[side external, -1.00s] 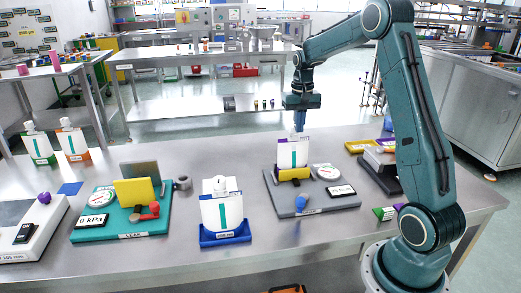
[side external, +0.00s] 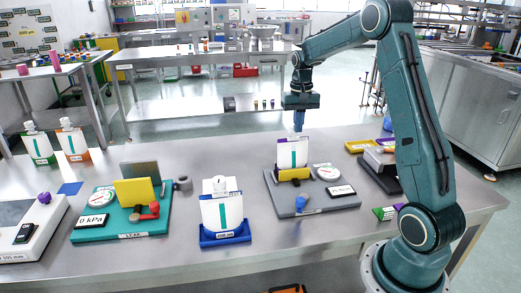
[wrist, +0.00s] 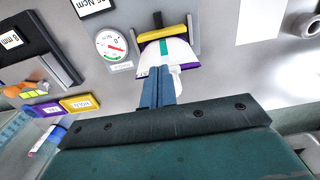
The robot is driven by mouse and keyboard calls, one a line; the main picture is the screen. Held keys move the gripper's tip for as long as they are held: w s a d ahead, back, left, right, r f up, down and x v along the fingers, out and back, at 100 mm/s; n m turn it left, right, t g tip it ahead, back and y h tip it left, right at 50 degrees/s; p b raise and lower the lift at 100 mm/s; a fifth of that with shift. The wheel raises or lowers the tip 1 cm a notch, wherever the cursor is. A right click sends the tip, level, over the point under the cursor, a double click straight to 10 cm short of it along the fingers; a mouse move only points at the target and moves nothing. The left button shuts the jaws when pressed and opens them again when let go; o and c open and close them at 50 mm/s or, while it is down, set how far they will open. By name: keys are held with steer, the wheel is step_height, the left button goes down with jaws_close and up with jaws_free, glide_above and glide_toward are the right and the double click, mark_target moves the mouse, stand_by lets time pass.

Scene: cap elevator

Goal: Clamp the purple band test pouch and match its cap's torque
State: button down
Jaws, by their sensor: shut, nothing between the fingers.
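A white pouch with a teal stripe (side external: 291,151) stands upright in the grey torque station (side external: 330,201), behind a yellow clamp bar (side external: 294,174). In the wrist view, purple shows at the edges of this pouch (wrist: 180,52), and the yellow bar (wrist: 162,33) lies across it. My gripper (side external: 299,128) is shut and empty, pointing down at the pouch's top. Its fingers (wrist: 160,75) hide most of the cap in the wrist view; contact cannot be told. A round gauge (side external: 326,172) and a blue knob (side external: 301,202) are on the station.
Another white pouch (side external: 221,212) stands in a blue holder (side external: 226,238) to the left. A teal leak station (side external: 120,232) with a yellow plate is farther left. Yellow and purple bins (wrist: 78,105) lie beside the torque station.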

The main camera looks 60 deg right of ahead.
steer(key=shift+w+a, duration=0.4)
steer(key=shift+w, duration=0.05)
stand_by(0.5)
steer(key=shift+s+a, duration=0.15)
steer(key=shift+a, duration=0.25)
stand_by(0.3)
steer(key=shift+r, duration=0.15)
steer(key=shift+r, duration=2.9)
steer(key=shift+s+d+r, duration=0.25)
steer(key=shift+s+d, duration=0.15)
steer(key=shift+s, duration=0.1)
steer(key=shift+s+d+r, duration=0.2)
steer(key=shift+s+d, duration=0.15)
steer(key=shift+s, duration=0.15)
step_height(320, 180, down, 7)
